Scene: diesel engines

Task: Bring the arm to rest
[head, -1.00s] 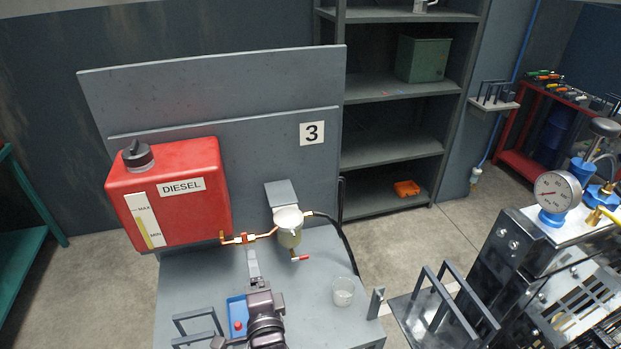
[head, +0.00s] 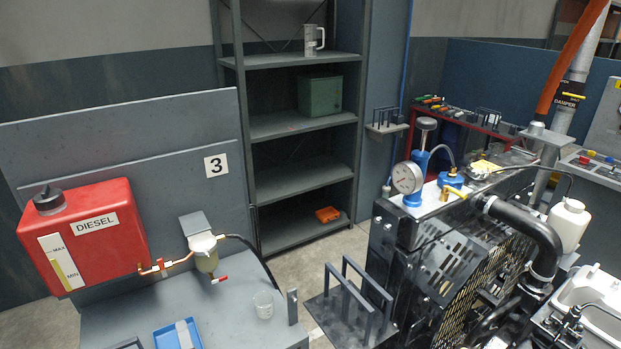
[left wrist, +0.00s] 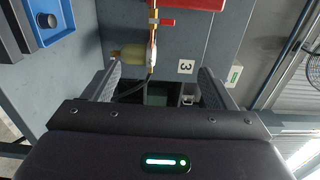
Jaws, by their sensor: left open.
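My left gripper (left wrist: 160,88) shows in the left wrist view with its two fingers apart and nothing between them. Beyond the fingers, that view shows the filter bowl (left wrist: 130,53), the copper fuel line and the number 3 sign (left wrist: 186,66), turned on their side. In the head view neither gripper shows. A clear beaker (head: 263,304) stands on the bench.
A black engine (head: 450,265) with a pressure gauge (head: 407,178) fills the right side. A metal stand with grey handles (head: 355,300) lies between bench and engine. A blue tray (head: 178,336) sits at the bench's front. Shelves (head: 300,175) stand behind; floor shows between bench and shelves.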

